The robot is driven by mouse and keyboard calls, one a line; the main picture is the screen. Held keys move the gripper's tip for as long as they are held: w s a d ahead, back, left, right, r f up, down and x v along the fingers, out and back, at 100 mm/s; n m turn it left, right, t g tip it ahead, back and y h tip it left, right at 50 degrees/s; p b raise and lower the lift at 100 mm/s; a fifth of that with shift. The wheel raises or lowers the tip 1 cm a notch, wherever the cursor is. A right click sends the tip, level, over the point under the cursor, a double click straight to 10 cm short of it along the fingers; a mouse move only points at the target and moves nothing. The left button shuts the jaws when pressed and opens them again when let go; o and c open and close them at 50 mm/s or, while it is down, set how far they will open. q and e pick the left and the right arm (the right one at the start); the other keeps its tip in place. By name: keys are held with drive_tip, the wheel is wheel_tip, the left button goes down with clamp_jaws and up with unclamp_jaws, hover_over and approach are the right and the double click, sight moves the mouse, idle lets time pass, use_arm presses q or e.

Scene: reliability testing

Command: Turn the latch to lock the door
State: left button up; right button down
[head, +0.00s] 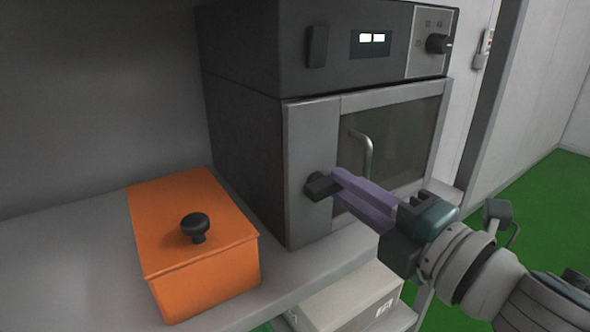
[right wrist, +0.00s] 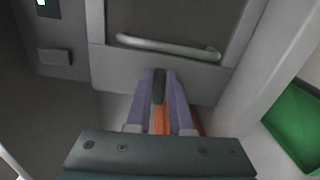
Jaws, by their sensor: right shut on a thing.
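The dark latch (head: 319,187) is on the left part of the grey oven door's frame (head: 312,130), left of the glass window. My right gripper (head: 338,178) reaches in from the right, and its purple fingers are shut on the latch. In the right wrist view the dark latch (right wrist: 159,86) shows between the two fingertips (right wrist: 160,76). The door looks closed, with its curved metal handle (head: 366,153) to the right of the latch. The fingers hide part of the latch. My left gripper is not in view.
An orange box (head: 190,270) with a black knob (head: 195,227) stands on the shelf, left of the oven. A control panel with a dial (head: 438,44) is above the door. A pale carton (head: 345,301) sits below the shelf. Green floor (head: 548,215) is at the right.

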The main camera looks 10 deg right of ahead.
drive_tip(key=shift+f+m, duration=0.15)
drive_tip(key=shift+m, duration=0.45)
drive_tip(key=c, duration=0.8)
unclamp_jaws()
drive_tip(key=v, duration=1)
